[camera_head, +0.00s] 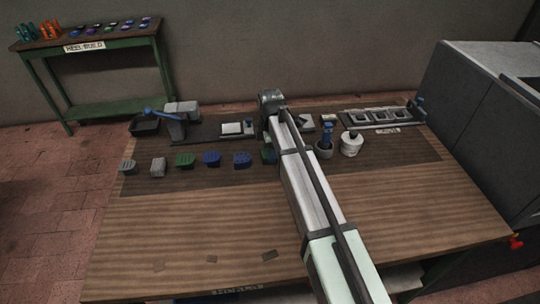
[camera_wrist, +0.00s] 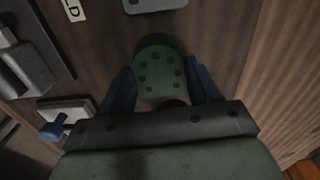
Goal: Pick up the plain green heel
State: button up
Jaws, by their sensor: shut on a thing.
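A green heel (camera_wrist: 163,68) with several dark round dots on its face sits between the two blue fingers of my gripper (camera_wrist: 163,85) in the wrist view. My gripper is shut on it, with a finger along each side. I cannot tell whether the heel touches the surface below. In the head view my arm hides the gripper. A green heel (camera_head: 185,160) stands in the row on the workbench, and another green piece (camera_head: 267,156) shows partly behind my arm. I cannot tell whether that piece is the held one.
The row also has grey heels (camera_head: 158,167) and blue heels (camera_head: 211,158). A press with a blue handle (camera_head: 177,121) stands behind them at left. A white pot (camera_head: 351,144) and a slotted tray (camera_head: 376,118) are at right. The bench's front (camera_head: 190,220) is mostly clear.

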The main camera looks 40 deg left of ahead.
notch_tip(320, 180, up, 9)
jog(key=w+a+r, duration=0.1)
jog(key=a, duration=0.9)
jog(key=w+a+r, duration=0.1)
jog(key=a+r, duration=0.1)
jog(key=a, duration=0.8)
jog(key=shift+a+m, duration=0.4)
jog(key=shift+f, duration=0.1)
jog(key=shift+f, duration=4.25)
jog(key=shift+f, duration=0.55)
